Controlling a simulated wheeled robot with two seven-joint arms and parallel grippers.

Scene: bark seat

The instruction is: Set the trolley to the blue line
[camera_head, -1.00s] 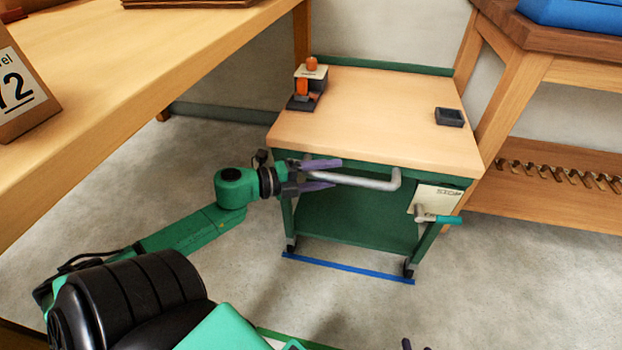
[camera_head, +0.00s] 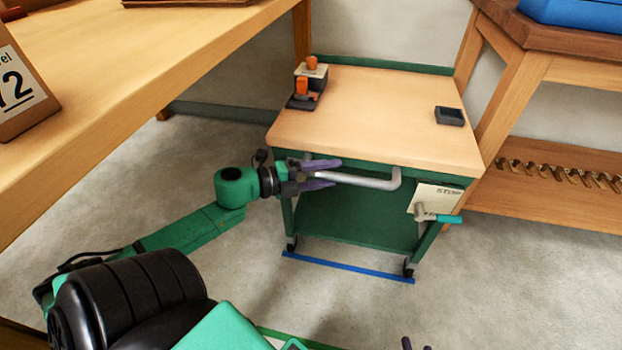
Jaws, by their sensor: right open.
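The trolley (camera_head: 385,120) has a pale wood top, a green frame and a green lower shelf (camera_head: 350,218). A grey bar handle (camera_head: 375,182) runs along its near side. My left gripper (camera_head: 337,173) is at the left part of this handle, one purple finger above the bar and one below. I cannot tell whether the fingers press on it. The blue line (camera_head: 345,267) lies on the floor just in front of the near wheels, close to them. A lever with a teal grip (camera_head: 445,218) sits by a STOP plate at the near right. My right gripper (camera_head: 416,344) shows only its fingertips, apart, at the bottom edge.
On the trolley top stand a black-and-orange device (camera_head: 306,85) and a small dark tray (camera_head: 450,117). A wooden table (camera_head: 130,75) is at the left, a wooden bench (camera_head: 520,70) close at the right. The floor in front of the trolley is clear.

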